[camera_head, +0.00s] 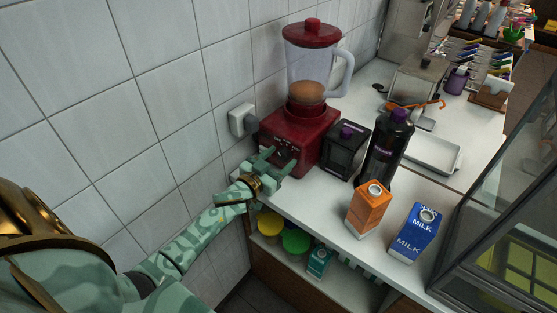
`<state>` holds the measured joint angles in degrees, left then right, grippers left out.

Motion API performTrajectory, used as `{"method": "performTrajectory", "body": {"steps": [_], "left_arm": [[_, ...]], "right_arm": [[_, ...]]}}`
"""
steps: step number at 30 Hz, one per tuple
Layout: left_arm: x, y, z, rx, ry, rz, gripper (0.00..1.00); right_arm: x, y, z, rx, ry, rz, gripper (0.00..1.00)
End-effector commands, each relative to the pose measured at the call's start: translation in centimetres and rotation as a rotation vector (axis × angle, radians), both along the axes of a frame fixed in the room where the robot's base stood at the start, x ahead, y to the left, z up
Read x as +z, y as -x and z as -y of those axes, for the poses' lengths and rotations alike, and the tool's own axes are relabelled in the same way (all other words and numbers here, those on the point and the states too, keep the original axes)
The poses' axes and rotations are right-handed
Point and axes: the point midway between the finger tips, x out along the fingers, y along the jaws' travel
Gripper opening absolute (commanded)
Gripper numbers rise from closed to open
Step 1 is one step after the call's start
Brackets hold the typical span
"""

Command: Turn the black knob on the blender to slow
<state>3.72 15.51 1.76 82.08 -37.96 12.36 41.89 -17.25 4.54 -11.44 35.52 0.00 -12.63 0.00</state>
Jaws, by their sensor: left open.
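The blender stands at the back of the white counter by the tiled wall. It has a red base (318,134) and a clear jar (308,72) with a red lid, a pale handle and some brown contents. My left gripper (282,158) is open at the front face of the base, where the controls are. The black knob is small and partly hidden by the fingers, so its setting and whether a finger touches it cannot be made out. My right gripper is not in view.
A black box-shaped container (345,150) and a dark bottle (388,145) stand right of the blender. An orange carton (368,210) and a blue milk carton (414,234) stand near the counter's front edge. A wall socket (242,120) is left of the blender. A glass case (500,220) is at the right.

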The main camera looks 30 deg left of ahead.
Motion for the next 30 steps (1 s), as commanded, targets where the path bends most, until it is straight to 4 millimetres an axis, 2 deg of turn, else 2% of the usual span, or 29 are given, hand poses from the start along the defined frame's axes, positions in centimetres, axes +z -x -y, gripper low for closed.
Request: {"method": "performTrajectory", "body": {"steps": [2,3,7,8,20,30], "left_arm": [[0.00,0.02,0.00,0.000,0.000,0.000,0.59],[0.00,0.03,0.00,0.000,0.000,0.000,0.54],[0.00,0.04,0.00,0.000,0.000,0.000,0.18],[-0.01,0.05,0.00,0.000,0.000,0.000,0.15],[-0.02,0.06,0.01,0.000,-0.064,0.005,0.15],[-0.06,0.07,0.05,0.000,-0.307,0.024,0.15]], "right_arm": [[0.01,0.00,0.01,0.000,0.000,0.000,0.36],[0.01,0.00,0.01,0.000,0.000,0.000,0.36],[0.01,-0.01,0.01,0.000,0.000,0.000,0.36],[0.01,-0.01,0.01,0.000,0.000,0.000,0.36],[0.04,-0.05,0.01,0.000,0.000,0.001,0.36],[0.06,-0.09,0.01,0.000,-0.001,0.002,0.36]]}}
